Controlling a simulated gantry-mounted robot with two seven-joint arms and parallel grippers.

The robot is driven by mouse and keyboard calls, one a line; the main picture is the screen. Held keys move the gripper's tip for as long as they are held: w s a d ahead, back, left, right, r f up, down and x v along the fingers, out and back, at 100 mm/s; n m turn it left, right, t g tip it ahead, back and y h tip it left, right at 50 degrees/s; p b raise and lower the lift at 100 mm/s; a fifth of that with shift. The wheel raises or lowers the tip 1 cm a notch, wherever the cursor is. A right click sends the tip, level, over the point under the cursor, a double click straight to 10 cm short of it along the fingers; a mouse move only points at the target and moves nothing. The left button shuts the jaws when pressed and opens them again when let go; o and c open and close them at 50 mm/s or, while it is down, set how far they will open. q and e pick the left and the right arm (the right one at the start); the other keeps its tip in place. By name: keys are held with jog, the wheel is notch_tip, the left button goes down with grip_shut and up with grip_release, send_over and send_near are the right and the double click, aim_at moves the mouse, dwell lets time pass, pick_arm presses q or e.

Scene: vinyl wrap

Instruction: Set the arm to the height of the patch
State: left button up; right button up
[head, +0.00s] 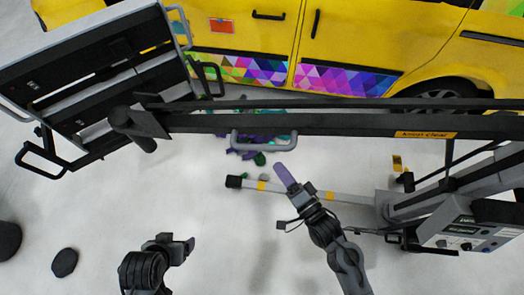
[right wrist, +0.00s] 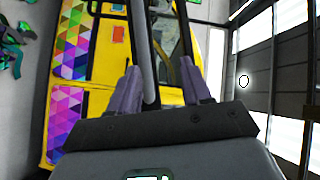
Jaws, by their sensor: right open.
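The black horizontal arm (head: 330,123) of a wheeled stand crosses the head view, with a lamp panel (head: 100,80) at its left end. A grey U-shaped handle (head: 264,147) hangs from it. Multicoloured triangle patches (head: 345,79) lie along the yellow van's lower side and also show in the right wrist view (right wrist: 72,40). My right gripper (head: 284,176) has purple fingers, is open, and sits just below the handle. In the right wrist view a grey bar (right wrist: 142,50) lines up with the finger gap (right wrist: 158,90); contact is unclear. My left gripper (head: 188,246) is at lower left, its jaws unclear.
The yellow van (head: 370,40) fills the back. The stand's control box (head: 468,232) is at right, and its low leg (head: 345,197) runs left across the floor. Vinyl scraps (head: 258,159) lie under the arm. The white floor at lower centre is clear.

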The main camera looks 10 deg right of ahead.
aim_at(264, 149)
jog(key=w+a+f, duration=0.1)
jog(key=w, duration=0.2)
jog(key=w+a+f, duration=0.1)
jog(key=w, duration=0.2)
jog(key=w+a, duration=0.1)
jog(key=w, duration=0.2)
jog(key=shift+w+a+f, duration=0.2)
jog(key=shift+a+f, duration=0.15)
jog(key=shift+f, duration=0.05)
pick_arm(q)
jog(key=shift+f+p, duration=0.3)
jog(key=shift+f, duration=0.05)
pick_arm(e)
jog(key=shift+w+a+f, duration=0.1)
jog(key=shift+w+a, duration=0.2)
jog(key=shift+w, duration=0.35)
pick_arm(q)
jog(key=shift+a, duration=0.1)
pick_arm(e)
grip_shut()
